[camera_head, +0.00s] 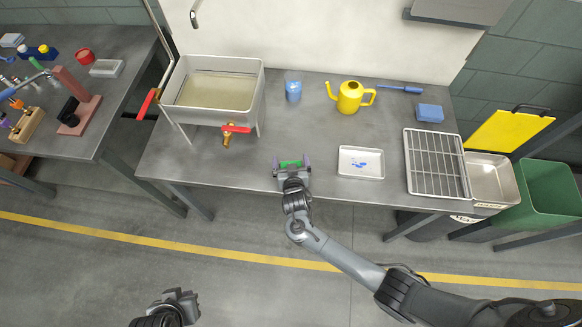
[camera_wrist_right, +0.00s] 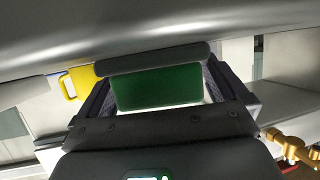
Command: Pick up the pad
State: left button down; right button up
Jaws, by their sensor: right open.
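The green pad (camera_head: 291,164) is at the front edge of the table, between the fingers of my right gripper (camera_head: 291,162). In the right wrist view the pad (camera_wrist_right: 156,89) shows as a dark green rectangle between the two dark fingers. The right gripper is open around the pad; I cannot tell whether either finger touches it. The gripper body hides the pad's near side. My left gripper (camera_head: 182,304) is low at the bottom left, away from the table, and its jaws are too unclear to read.
A white tray (camera_head: 345,174) with blue bits lies right of the pad, then a wire rack (camera_head: 436,163). Behind are a blue cup (camera_head: 293,87), yellow watering can (camera_head: 350,97) and blue block (camera_head: 430,112).

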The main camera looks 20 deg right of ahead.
jog(key=c, duration=0.9)
jog(key=shift+r, duration=0.15)
jog(key=shift+r, duration=0.6)
notch_tip(320, 180, up, 2)
jog(key=shift+r+p, duration=0.15)
jog(key=shift+p, duration=0.25)
jog(key=d+r, duration=0.2)
jog(key=d, duration=0.2)
jog(key=d+r, duration=0.5)
jog(key=d, duration=0.2)
jog(key=shift+s+d+r+p, duration=0.15)
jog(key=shift+s+d+p, duration=0.1)
jog(key=shift+d+p, duration=0.1)
